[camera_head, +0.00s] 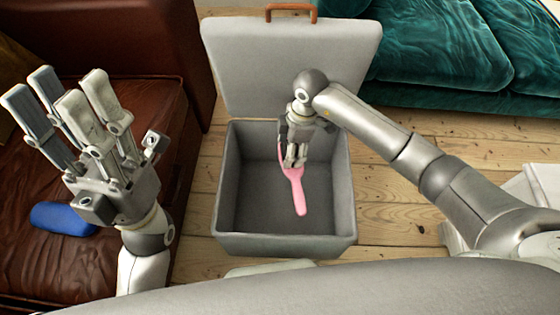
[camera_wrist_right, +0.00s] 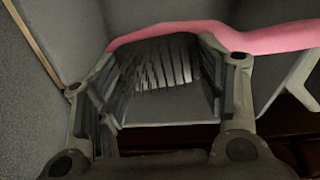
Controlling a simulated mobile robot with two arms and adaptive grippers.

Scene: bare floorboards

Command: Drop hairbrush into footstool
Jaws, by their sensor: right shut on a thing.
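The pink hairbrush (camera_head: 297,190) is held in my right gripper (camera_head: 295,156), over the inside of the open grey footstool (camera_head: 285,243). Its handle points down toward the front of the box. In the right wrist view the pink hairbrush (camera_wrist_right: 250,38) runs across the top, with pale bristles between the fingers of my right gripper (camera_wrist_right: 165,85). The footstool's lid stands up at the back with a brown handle. I cannot tell whether the brush touches the bottom. My left gripper (camera_head: 65,105) is raised at the left, fingers spread open and empty.
A brown leather seat (camera_head: 60,265) with a blue object (camera_head: 63,218) on it stands at the left. A green sofa (camera_head: 450,50) is at the back right. Bare floorboards (camera_head: 390,205) show right of the footstool. A white object (camera_head: 520,195) is at the right edge.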

